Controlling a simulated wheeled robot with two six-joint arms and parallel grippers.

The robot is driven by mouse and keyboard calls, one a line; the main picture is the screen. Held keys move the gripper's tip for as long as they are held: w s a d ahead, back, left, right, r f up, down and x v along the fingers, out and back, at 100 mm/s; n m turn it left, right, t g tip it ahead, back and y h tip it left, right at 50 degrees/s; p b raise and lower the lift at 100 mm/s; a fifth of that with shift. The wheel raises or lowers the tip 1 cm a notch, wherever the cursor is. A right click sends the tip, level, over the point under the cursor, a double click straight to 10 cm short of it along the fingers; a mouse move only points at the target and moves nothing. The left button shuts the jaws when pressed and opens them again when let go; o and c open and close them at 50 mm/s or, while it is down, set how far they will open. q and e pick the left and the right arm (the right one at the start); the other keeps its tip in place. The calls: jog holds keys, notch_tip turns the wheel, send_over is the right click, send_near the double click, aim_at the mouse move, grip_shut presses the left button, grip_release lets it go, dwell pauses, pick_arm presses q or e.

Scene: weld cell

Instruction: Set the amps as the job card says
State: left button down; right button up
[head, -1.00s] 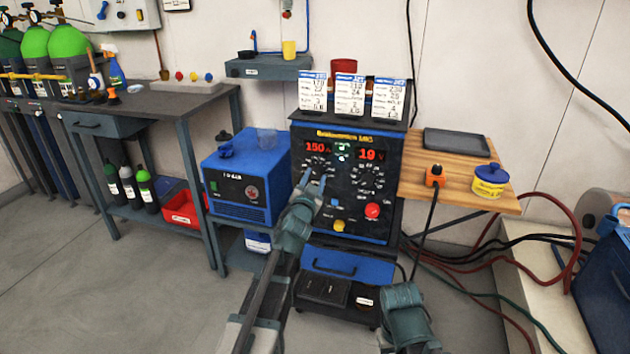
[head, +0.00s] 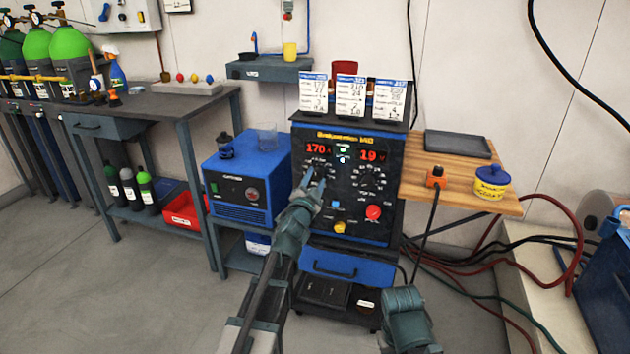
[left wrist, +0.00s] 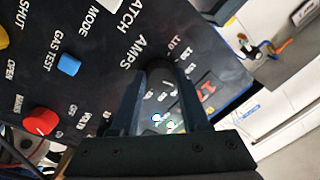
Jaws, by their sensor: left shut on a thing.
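The welding machine (head: 340,222) stands ahead with a dark front panel. Its left red display (head: 318,149) reads 170 and its right red display (head: 373,155) reads 19. My left gripper (head: 316,184) is at the left dial of the panel. In the left wrist view the two fingers (left wrist: 172,80) are shut on the dark amps knob (left wrist: 160,68), beside the word AMPS; the fingers hide part of the knob. Three job cards (head: 347,97) stand on top of the machine; their small print is hard to read. Part of my right arm shows low in the head view, its gripper out of sight.
The right dial (head: 372,178), a red knob (head: 373,212), a yellow knob (head: 339,227) and a blue button (head: 335,203) are close by on the panel. A blue unit (head: 245,185) stands left. A wooden shelf (head: 455,172) juts out right.

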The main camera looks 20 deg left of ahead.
pick_arm(q)
jog(key=shift+c, duration=2)
grip_release()
